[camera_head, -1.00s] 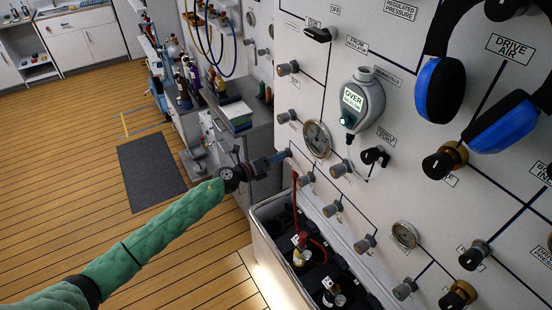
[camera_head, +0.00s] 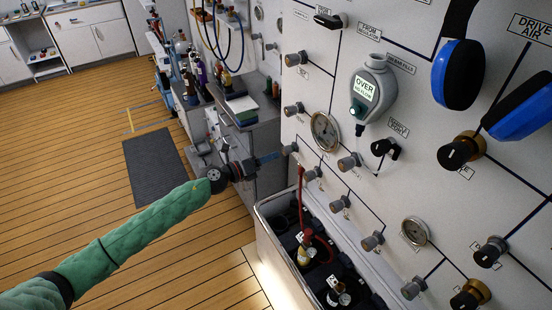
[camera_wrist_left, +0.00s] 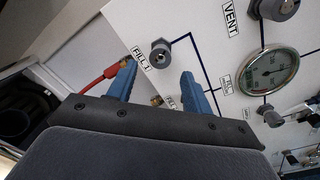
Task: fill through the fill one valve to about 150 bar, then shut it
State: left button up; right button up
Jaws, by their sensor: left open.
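The fill one valve is a grey knob (camera_wrist_left: 160,52) beside the "FILL 1" label (camera_wrist_left: 140,59) in the left wrist view. In the head view its knob (camera_head: 289,149) sits low on the panel's left edge. My left gripper (camera_head: 278,155) is open in front of it. In the left wrist view the blue fingers (camera_wrist_left: 158,70) stand either side of the knob's line, with the knob beyond their tips and seemingly not gripped. The round gauge (camera_head: 325,131) also shows in the wrist view (camera_wrist_left: 268,72); its reading is too small to tell. My right gripper is out of view.
A red hose (camera_head: 300,205) hangs from the panel into an open crate (camera_head: 262,215) of cylinders below. More knobs, including the vent valve (camera_wrist_left: 277,8), surround the gauge. A handheld meter (camera_head: 373,90) and blue ear defenders (camera_head: 458,75) hang on the panel. Floor at left is open.

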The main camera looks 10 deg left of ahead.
pick_arm(q)
jog(key=shift+b+v, duration=0.3)
jog(key=shift+v, duration=0.75)
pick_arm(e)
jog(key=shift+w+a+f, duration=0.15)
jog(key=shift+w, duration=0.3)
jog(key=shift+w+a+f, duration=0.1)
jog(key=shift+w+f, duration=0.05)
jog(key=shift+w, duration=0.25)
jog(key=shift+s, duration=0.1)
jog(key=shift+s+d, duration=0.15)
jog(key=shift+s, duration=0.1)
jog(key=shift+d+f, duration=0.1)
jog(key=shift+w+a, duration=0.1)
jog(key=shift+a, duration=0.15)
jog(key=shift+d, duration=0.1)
